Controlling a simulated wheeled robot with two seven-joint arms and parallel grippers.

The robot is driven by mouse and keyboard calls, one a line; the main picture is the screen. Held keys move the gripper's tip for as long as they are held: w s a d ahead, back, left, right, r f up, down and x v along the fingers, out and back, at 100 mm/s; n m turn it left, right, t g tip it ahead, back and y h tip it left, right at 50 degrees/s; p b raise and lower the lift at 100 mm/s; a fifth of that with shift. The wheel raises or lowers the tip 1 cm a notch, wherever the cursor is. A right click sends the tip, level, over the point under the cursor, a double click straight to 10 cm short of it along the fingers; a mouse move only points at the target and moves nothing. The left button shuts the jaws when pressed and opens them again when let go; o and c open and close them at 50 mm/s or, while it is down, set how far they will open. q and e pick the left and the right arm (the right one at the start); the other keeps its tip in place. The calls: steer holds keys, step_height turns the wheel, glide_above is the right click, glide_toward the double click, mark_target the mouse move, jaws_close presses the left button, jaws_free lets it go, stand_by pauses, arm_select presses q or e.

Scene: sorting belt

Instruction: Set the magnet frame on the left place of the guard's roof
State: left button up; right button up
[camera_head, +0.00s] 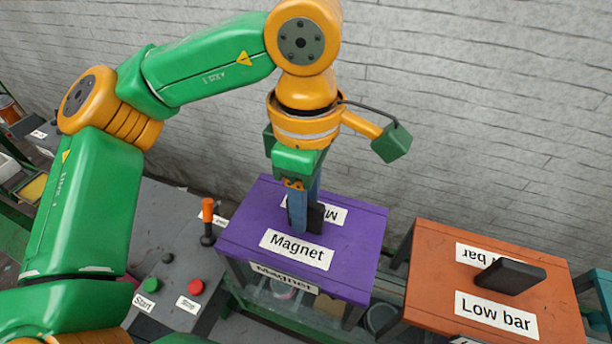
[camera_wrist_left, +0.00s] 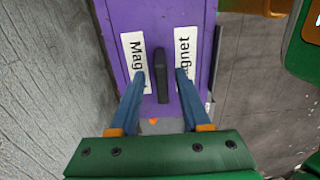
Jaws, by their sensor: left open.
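The magnet frame is a purple block-topped stand (camera_head: 345,251) with white "Magnet" labels and a dark upright handle (camera_head: 316,215) in the middle of its top. It stands level in the head view, and its purple top (camera_wrist_left: 156,18) also shows in the wrist view. My left gripper (camera_head: 298,212) points down over it, open. In the wrist view the blue fingers of the left gripper (camera_wrist_left: 161,78) are on either side of the black handle (camera_wrist_left: 161,92), with gaps visible. I cannot make out the guard's roof with its left place. My right gripper is not in view.
An orange "Low bar" frame (camera_head: 425,285) with a black handle (camera_head: 511,275) stands to the right. A grey control panel (camera_head: 165,215) with a green button (camera_head: 151,285), a red button (camera_head: 196,287) and an orange-topped lever (camera_head: 208,212) is at left. A brick wall (camera_head: 480,100) stands behind.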

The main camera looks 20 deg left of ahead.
arm_select(q)
step_height(320, 180, up, 11)
steer(key=p, duration=0.3)
steer(key=shift+s, duration=0.15)
steer(key=shift+f, duration=0.1)
